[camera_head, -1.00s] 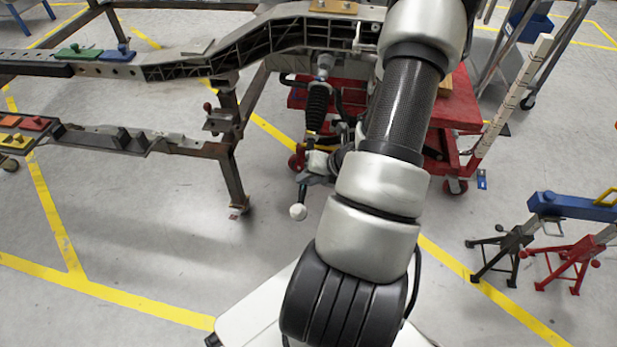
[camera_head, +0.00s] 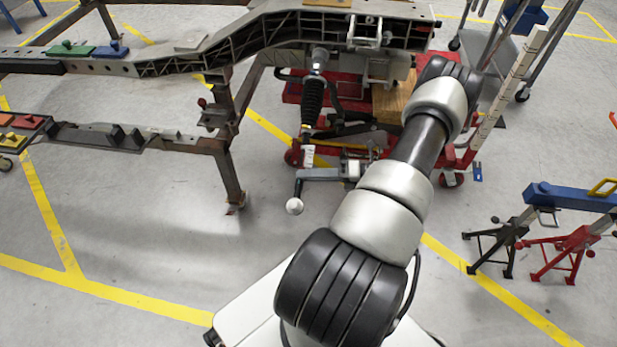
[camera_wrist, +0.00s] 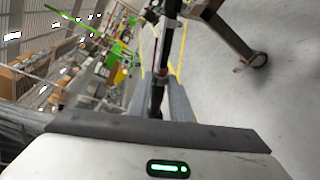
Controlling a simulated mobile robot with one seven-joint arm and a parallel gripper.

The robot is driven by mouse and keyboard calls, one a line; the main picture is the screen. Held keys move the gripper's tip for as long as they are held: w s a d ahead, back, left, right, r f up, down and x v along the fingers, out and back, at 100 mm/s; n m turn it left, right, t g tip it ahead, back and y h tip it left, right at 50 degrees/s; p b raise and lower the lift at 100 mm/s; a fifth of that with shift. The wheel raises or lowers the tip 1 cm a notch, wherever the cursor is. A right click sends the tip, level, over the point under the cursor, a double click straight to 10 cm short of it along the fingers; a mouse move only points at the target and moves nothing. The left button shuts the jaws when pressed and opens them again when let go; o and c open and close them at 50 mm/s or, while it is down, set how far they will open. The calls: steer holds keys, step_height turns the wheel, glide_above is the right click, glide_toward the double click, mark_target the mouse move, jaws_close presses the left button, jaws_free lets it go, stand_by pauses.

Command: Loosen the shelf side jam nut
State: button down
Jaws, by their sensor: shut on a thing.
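A rod runs from the black ribbed boot (camera_head: 312,98) under the chassis frame toward me and ends in a white ball (camera_head: 294,206). My gripper (camera_head: 305,174) reaches in from the right, and its fingers are at this rod, between the boot and the ball. In the wrist view my two grey fingers (camera_wrist: 160,100) stand on either side of the dark rod (camera_wrist: 164,50), shut on it. The jam nut cannot be told apart; it is small or hidden by the fingers.
The chassis frame (camera_head: 290,35) spans above and behind, with a rusty fixture leg (camera_head: 228,170) to the left. A red cart (camera_head: 345,88) stands under the frame. A blue beam (camera_head: 570,200) on jack stands is at right. Front floor is clear.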

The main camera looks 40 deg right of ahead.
steer(key=n+y, duration=0.1)
steer(key=y, duration=0.1)
steer(key=n+y, duration=0.1)
steer(key=y, duration=0.1)
steer(key=f+n+y, duration=0.1)
steer(key=y, duration=0.1)
steer(key=shift+w+d+f, duration=0.1)
steer(key=shift+w+d, duration=0.05)
steer(key=shift+w, duration=0.1)
steer(key=shift+y, duration=0.4)
steer(key=c, duration=1.6)
jaws_free()
steer(key=shift+s+d, duration=0.1)
